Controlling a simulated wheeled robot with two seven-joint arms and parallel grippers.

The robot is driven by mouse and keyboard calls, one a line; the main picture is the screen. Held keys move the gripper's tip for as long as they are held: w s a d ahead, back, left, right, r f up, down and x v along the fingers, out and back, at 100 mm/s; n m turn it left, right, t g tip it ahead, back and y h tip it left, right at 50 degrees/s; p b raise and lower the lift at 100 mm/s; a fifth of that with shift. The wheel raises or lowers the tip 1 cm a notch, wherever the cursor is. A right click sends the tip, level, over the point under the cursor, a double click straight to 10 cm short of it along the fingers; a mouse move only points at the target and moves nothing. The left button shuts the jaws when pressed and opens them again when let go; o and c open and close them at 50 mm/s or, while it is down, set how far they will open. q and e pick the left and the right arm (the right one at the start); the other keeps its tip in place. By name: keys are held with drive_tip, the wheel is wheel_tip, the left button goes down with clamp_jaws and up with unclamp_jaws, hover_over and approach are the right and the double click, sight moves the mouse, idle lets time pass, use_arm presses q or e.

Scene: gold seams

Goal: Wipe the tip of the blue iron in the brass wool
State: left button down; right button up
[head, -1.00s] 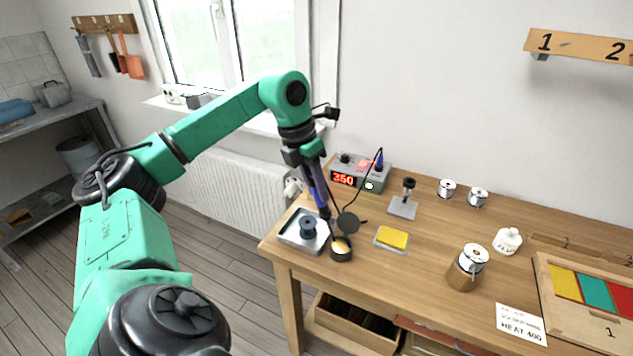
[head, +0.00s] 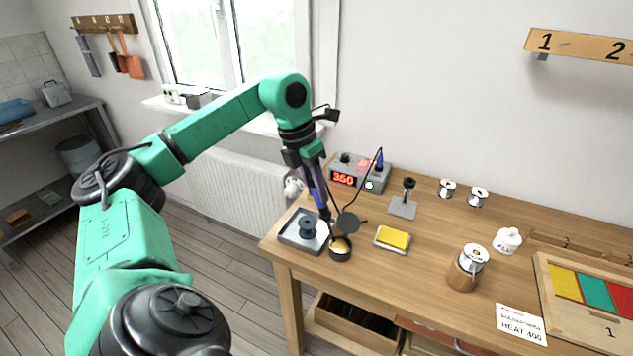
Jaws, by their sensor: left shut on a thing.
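The blue iron (head: 318,190) points down, its blue handle held in my left gripper (head: 313,168). The gripper is shut on it. The iron's lower end is at the back edge of the brass wool (head: 341,243), which sits in a dark round cup near the table's front left corner. The tip is too small and too closely overlapped to tell whether it touches the wool. My right gripper is not in view.
A grey tray (head: 289,238) with a dark spool stands left of the cup. A yellow sponge (head: 393,237) lies right of it. The soldering station (head: 343,180) with a red display and an empty-looking stand (head: 403,208) are behind. Bare tabletop (head: 430,250) lies further right.

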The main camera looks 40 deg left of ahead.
use_arm(q)
drive_tip(key=shift+f+b, duration=0.35)
drive_tip(key=shift+f, duration=0.1)
idle(0.3)
idle(0.7)
